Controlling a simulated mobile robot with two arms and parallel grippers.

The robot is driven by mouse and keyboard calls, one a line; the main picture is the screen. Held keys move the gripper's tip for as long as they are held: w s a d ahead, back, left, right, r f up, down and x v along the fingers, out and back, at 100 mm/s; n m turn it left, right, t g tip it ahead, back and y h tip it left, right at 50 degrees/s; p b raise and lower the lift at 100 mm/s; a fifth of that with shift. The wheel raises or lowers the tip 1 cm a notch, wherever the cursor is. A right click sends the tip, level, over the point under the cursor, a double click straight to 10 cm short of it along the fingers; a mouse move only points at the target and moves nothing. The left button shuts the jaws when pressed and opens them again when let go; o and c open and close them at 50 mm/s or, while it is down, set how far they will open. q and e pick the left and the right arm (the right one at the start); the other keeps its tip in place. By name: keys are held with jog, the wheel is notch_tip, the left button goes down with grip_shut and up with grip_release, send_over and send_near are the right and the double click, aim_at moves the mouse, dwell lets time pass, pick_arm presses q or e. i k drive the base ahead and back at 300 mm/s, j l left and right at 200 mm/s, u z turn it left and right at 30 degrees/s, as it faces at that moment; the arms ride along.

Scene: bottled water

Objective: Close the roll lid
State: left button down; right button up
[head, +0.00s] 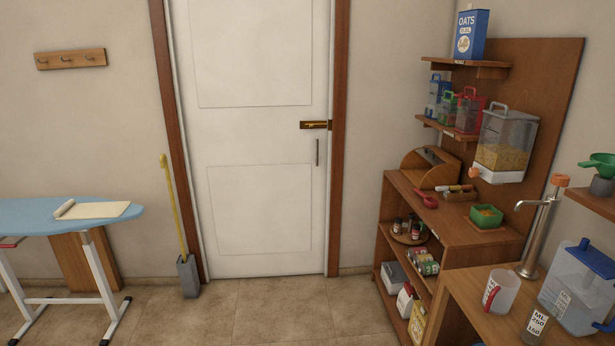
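A wooden box with a rounded side (418,170), which looks like a roll-top bread box, stands on the top of the wooden shelf unit at the right. A dark grey strip (432,156), perhaps the handle of its roll lid, shows near the top of the box. The box is small and seen at an angle, so I cannot tell exactly how far the lid is open. Neither of my grippers is in view.
A cereal dispenser (505,145) hangs above. A counter (462,300) with a tap stands at front right. An ironing board (30,216) is at left. The middle floor is clear.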

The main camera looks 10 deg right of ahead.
aim_at(429, 155)
jog(key=i+z, duration=0.1)
jog(key=i, duration=1)
jog(key=i+j+z, duration=0.15)
jog(key=i, duration=0.95)
jog(key=i+z, duration=0.4)
jog(key=i, duration=0.15)
jog(key=i+j+z, duration=0.2)
jog(key=i+z, duration=0.15)
jog(key=i, duration=0.15)
